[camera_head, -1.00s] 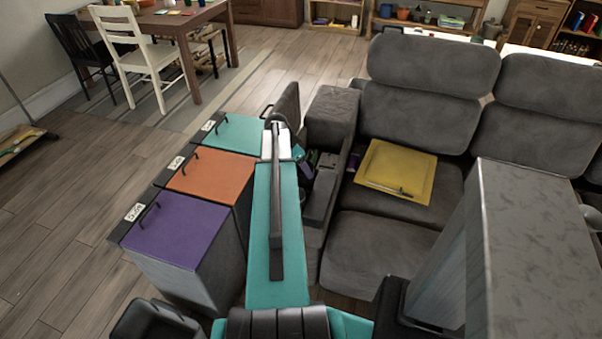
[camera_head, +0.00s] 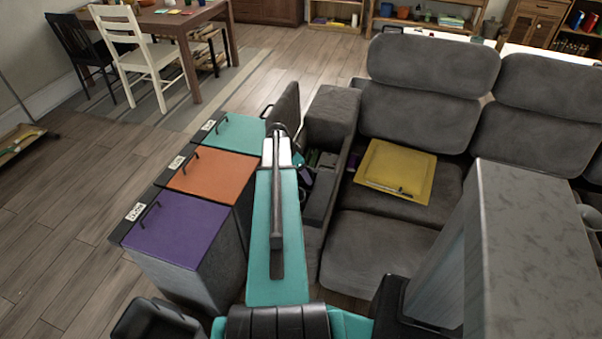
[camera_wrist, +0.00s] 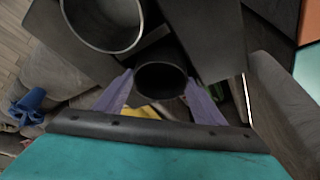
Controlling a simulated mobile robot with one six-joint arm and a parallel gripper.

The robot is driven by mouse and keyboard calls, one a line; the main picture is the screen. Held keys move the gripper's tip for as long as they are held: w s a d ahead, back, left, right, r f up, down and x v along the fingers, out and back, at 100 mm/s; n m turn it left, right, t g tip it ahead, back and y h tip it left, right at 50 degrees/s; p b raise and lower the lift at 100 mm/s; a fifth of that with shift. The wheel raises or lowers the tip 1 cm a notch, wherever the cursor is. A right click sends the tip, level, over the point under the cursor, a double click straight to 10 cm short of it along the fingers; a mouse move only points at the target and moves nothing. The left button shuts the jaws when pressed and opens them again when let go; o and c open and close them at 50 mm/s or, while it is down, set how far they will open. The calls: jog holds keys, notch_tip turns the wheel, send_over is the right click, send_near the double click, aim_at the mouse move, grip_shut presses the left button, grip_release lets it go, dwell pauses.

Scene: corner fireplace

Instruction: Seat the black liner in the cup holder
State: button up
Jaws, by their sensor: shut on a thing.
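My gripper (camera_wrist: 160,82) shows in the wrist view with two purple fingers closed on either side of the black liner (camera_wrist: 160,66), a dark round cup with an open mouth. A larger round opening with a grey rim, which looks like the cup holder (camera_wrist: 139,40), lies up and left of the liner in a dark flat surface. The liner appears beside this opening, not inside it; the height between them is unclear. In the head view my arm hides most of the gripper beside the open sofa armrest (camera_head: 332,112), and I cannot make out the liner there.
A yellow tray (camera_head: 408,166) with a pen-like item lies on the sofa seat. Bins with teal (camera_head: 232,131), orange (camera_head: 213,173) and purple (camera_head: 180,228) lids stand left of my arm. A blue object (camera_wrist: 30,104) shows at the wrist view's left.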

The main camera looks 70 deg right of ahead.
jog(key=shift+f, duration=0.25)
jog(key=o, duration=1.5)
jog(key=shift+r, duration=0.1)
jog(key=shift+r, duration=0.2)
jog(key=shift+b+v, duration=1.1)
jog(key=shift+v, duration=4.85)
